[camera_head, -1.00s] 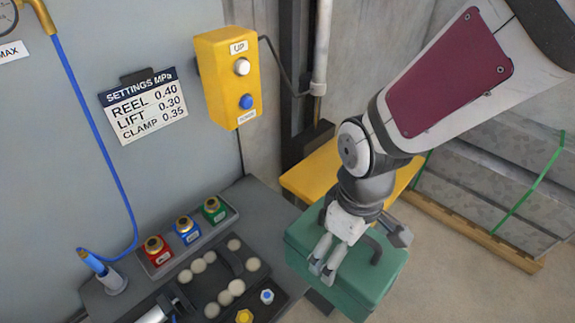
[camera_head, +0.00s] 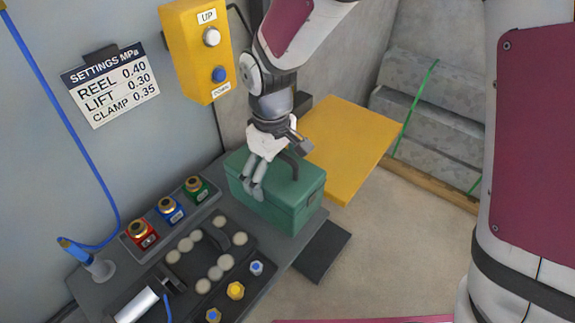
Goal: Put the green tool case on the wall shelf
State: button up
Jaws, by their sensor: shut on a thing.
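The green tool case (camera_head: 290,208) is a boxy case with a dark arched handle (camera_head: 290,165) on its lid. My gripper (camera_head: 274,168) is over the lid, shut on the case at its handle; the fingers partly hide the grip. The case looks level. It is at the back right end of a grey ledge (camera_head: 95,292) along the grey panel, and covers that end. I cannot tell whether it touches the ledge or hangs just above it. No shelf is clearly recognizable as the wall shelf.
Red (camera_head: 140,233), blue (camera_head: 171,210) and green (camera_head: 196,189) fittings stand on the ledge, beside a dark tray (camera_head: 185,262) of round pieces. A yellow UP/DOWN box (camera_head: 196,55) hangs above. A yellow platform (camera_head: 355,140) is right of the case; open floor (camera_head: 400,245) lies in front.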

jog(key=shift+w+a, duration=0.3)
jog(key=shift+w, duration=0.1)
jog(key=shift+f, duration=1.7)
jog(key=shift+f, duration=0.1)
jog(key=o, duration=1.6)
jog(key=shift+f, duration=0.1)
jog(key=shift+s, duration=0.1)
